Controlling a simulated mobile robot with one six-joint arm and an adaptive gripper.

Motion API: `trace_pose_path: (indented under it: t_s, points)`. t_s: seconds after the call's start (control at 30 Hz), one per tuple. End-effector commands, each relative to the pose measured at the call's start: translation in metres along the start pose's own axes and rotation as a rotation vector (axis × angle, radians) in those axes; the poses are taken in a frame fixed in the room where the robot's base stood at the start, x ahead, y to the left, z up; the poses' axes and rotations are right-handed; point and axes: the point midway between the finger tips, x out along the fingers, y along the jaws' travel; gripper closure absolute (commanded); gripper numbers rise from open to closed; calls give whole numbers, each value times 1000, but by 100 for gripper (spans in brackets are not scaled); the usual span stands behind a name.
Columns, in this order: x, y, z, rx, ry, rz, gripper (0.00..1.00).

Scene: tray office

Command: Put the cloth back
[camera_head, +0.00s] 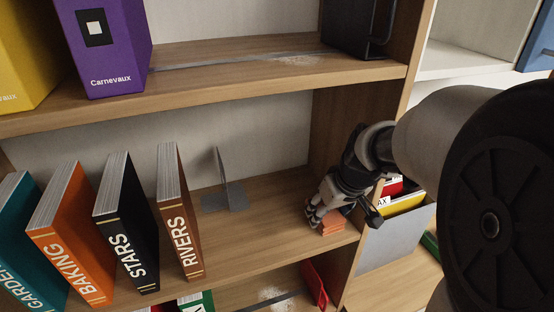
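A folded orange cloth (334,226) lies at the right end of the middle shelf, close to the upright panel. My gripper (318,217) reaches down from the right, with its fingertips right at the cloth. The gripper covers the cloth's upper and left parts. I cannot tell whether the fingers are around the cloth or only touching it, or how far apart they are.
A grey metal bookend (233,192) stands left of my gripper, beside upright books, the nearest being RIVERS (178,215). A grey file holder (398,238) is right of the panel. Pale patches mark the upper shelf (200,62) and the lower shelf. Bare shelf lies between bookend and gripper.

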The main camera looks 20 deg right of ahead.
Motion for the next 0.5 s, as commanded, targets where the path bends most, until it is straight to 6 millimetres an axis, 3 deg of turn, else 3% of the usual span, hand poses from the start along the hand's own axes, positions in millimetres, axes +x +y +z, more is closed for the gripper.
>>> trace_pose_path:
  t_s: [0.13,0.5]
  points:
    - [1,0,0,0,0,0,43]
    - [-2,0,-1,0,0,0,42]
